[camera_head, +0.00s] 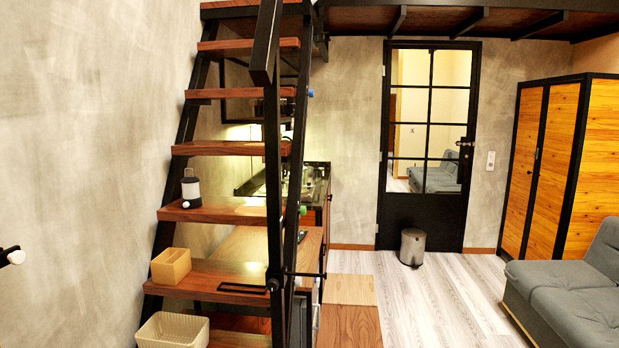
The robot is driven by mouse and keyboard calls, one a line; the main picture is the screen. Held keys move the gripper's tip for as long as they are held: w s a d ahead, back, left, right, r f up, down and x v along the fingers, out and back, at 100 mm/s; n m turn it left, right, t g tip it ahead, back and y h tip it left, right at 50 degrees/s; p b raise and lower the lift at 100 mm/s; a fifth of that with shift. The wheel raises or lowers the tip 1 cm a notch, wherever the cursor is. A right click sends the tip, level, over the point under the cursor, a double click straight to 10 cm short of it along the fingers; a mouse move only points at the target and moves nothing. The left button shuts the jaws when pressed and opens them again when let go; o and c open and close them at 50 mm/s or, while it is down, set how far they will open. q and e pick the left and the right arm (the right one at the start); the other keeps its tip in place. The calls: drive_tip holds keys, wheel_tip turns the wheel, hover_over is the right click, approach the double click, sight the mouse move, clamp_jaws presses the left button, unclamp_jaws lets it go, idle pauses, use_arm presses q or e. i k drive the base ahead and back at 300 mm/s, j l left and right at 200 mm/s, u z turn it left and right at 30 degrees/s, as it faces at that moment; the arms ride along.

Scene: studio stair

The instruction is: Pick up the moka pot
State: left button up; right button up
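I cannot make out a moka pot for certain. A small white and black upright object (191,190) with a handle-like top stands on a middle tread of the stair; it is too small to tell whether it is the pot. The kitchen counter (316,190) behind the stair is partly hidden by the black railing, and the dark items on it are unclear. Neither of my grippers is in view.
A wooden box (171,266) and a cream basket (172,331) sit on lower treads. The black railing (273,180) stands before the kitchen. A bin (412,247) stands by the glass door (428,130). A grey sofa (570,295) is at right. The middle floor is clear.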

sight(308, 173)
drive_tip(key=i+l+z, duration=0.15)
drive_tip(key=i+l, duration=0.25)
drive_tip(key=i+l+z, duration=0.15)
drive_tip(key=i+l, duration=0.25)
drive_tip(key=i+l+z, duration=0.2)
drive_tip(key=i, duration=0.3)
drive_tip(key=i+l+z, duration=0.15)
drive_tip(key=i+l, duration=0.2)
drive_tip(key=i+l+z, duration=0.1)
drive_tip(key=i, duration=1)
drive_tip(key=i+l+z, duration=0.1)
drive_tip(key=i, duration=1)
drive_tip(key=i+j+u, duration=0.15)
drive_tip(key=i+u, duration=0.3)
drive_tip(key=i, duration=0.5)
drive_tip(key=i+l+u, duration=0.2)
drive_tip(key=i+u, duration=0.25)
drive_tip(key=i, duration=0.45)
